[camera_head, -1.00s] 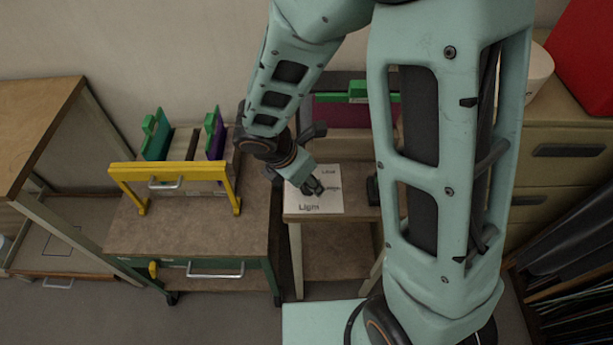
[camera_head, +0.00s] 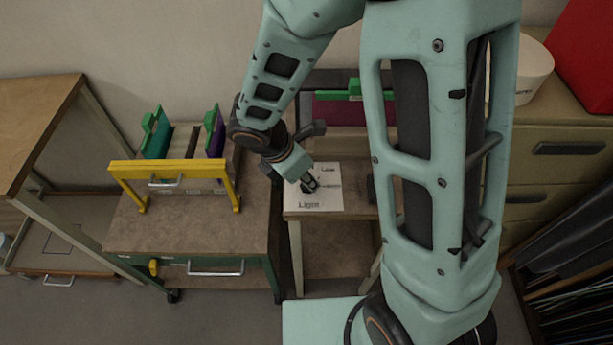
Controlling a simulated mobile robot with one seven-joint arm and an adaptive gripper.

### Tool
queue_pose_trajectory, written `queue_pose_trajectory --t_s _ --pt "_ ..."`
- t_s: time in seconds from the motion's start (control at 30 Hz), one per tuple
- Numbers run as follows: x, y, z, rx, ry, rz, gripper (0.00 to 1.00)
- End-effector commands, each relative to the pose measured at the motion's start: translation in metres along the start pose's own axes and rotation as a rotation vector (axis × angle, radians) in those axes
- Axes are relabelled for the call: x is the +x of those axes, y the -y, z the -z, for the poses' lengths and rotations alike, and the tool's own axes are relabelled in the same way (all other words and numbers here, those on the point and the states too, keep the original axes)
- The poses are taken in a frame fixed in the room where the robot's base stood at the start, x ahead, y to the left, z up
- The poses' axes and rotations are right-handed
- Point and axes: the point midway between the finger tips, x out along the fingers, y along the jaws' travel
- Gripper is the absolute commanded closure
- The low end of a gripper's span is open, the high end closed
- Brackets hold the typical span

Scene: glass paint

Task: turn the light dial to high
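The light dial's white panel (camera_head: 330,204) lies on a small brown table. The word "Light" is printed at its near edge and "Low" at its far right. The dial itself is mostly hidden under my gripper. My gripper (camera_head: 310,187) points down at the middle of the panel, over the dial. Its fingers are small and dark here, and I cannot tell whether they are open, shut or touching the dial.
A cabinet with a yellow rack (camera_head: 170,170) stands left of the panel. A small dark object (camera_head: 371,188) sits just right of the panel. A purple and green item (camera_head: 352,97) stands behind. Drawers (camera_head: 565,150) are at the right.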

Motion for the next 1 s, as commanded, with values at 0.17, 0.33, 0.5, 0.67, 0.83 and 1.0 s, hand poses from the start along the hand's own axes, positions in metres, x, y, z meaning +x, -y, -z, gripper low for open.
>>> queue_pose_trajectory --t_s 0.17,0.33,0.5,0.67,0.83,1.0 --pt "-0.0004 -0.0021 -0.0001 0.128 0.000 0.052 1.00" --pt "-0.0002 -0.0031 -0.0006 0.275 0.000 0.113 1.00" --pt "0.0000 -0.0037 -0.0010 0.426 0.000 0.176 1.00" --pt "0.0003 -0.0046 -0.0013 0.567 0.000 0.234 1.00" --pt "0.0006 -0.0052 -0.0023 0.716 0.000 0.296 1.00" --pt "0.0009 -0.0057 -0.0027 0.865 0.000 0.358 1.00"
